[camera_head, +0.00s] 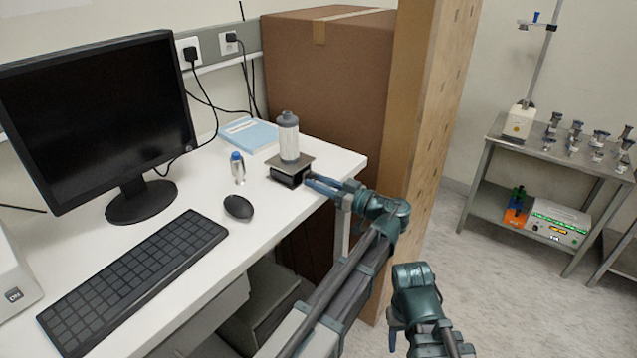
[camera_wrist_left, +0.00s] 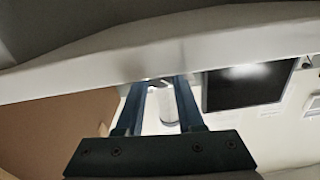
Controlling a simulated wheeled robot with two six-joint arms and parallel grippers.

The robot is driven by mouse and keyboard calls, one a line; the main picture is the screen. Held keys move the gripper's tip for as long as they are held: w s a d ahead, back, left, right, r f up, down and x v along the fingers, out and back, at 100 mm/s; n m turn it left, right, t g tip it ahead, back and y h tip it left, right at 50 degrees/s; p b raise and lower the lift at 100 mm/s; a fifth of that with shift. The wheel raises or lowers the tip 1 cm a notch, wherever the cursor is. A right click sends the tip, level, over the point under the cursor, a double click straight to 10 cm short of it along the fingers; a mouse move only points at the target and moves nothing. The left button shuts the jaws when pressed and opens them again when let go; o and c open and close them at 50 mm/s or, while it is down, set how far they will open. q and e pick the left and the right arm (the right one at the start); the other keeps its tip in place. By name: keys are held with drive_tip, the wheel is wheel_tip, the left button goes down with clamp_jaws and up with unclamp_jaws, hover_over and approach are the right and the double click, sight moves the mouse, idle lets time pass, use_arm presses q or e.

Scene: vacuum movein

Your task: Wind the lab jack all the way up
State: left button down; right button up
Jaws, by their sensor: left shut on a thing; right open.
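The lab jack (camera_head: 289,170) stands low on the white desk near its right edge, with a dark body under a flat metal top plate. A grey-white bottle (camera_head: 288,138) stands upright on the plate. My left gripper (camera_head: 312,184) reaches in from the right at the jack's side, shut on the jack's knob, which its fingers mostly hide. In the left wrist view the two blue fingers of my left gripper (camera_wrist_left: 160,84) run toward the desk edge, and a pale cylinder, likely the bottle (camera_wrist_left: 169,112), shows between them. My right gripper (camera_head: 394,338) is open, low in front, away from the desk.
A small blue-capped vial (camera_head: 237,168), a mouse (camera_head: 238,206), a keyboard (camera_head: 135,280), a monitor (camera_head: 100,115) and a blue book (camera_head: 249,134) are on the desk. A large brown box (camera_head: 330,85) stands behind the jack. A metal cart (camera_head: 545,160) is at right.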

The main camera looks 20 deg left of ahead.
use_arm(q)
drive_tip(key=shift+m, duration=0.9)
drive_tip(key=c, duration=0.5)
unclamp_jaws()
